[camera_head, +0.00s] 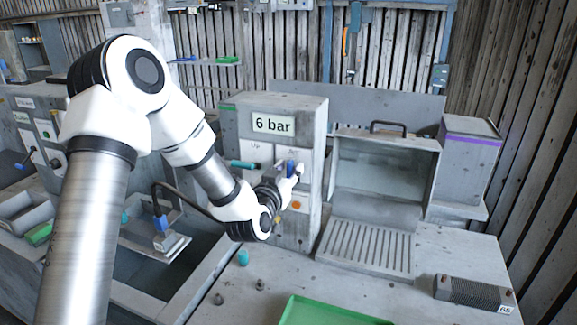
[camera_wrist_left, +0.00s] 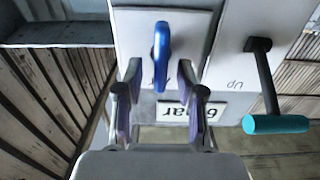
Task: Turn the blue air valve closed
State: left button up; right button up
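The blue air valve (camera_head: 290,167) is on the front of the grey box marked "6 bar" (camera_head: 272,125), on a white plate whose label is partly covered. In the left wrist view, which shows the box upside down, the blue handle (camera_wrist_left: 161,52) stands lengthwise up the picture. My left gripper (camera_head: 288,176) is at the valve in the head view. In the wrist view its fingers (camera_wrist_left: 160,85) are spread, one to each side of the handle's line, with a gap to each. Whether the handle is between the fingertips or just beyond them I cannot tell. My right gripper is out of view.
A teal-handled lever (camera_head: 243,164) sticks out beside the valve, on the plate marked "Up"; it also shows in the wrist view (camera_wrist_left: 276,124). An orange button (camera_head: 297,205) is below. An open-fronted cabinet (camera_head: 385,175) stands to the right. A green tray (camera_head: 325,312) lies in front.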

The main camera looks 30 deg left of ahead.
pick_arm(q)
jog(key=shift+w, duration=0.1)
jog(key=shift+s+r, duration=0.1)
jog(key=shift+s, duration=0.15)
grip_shut()
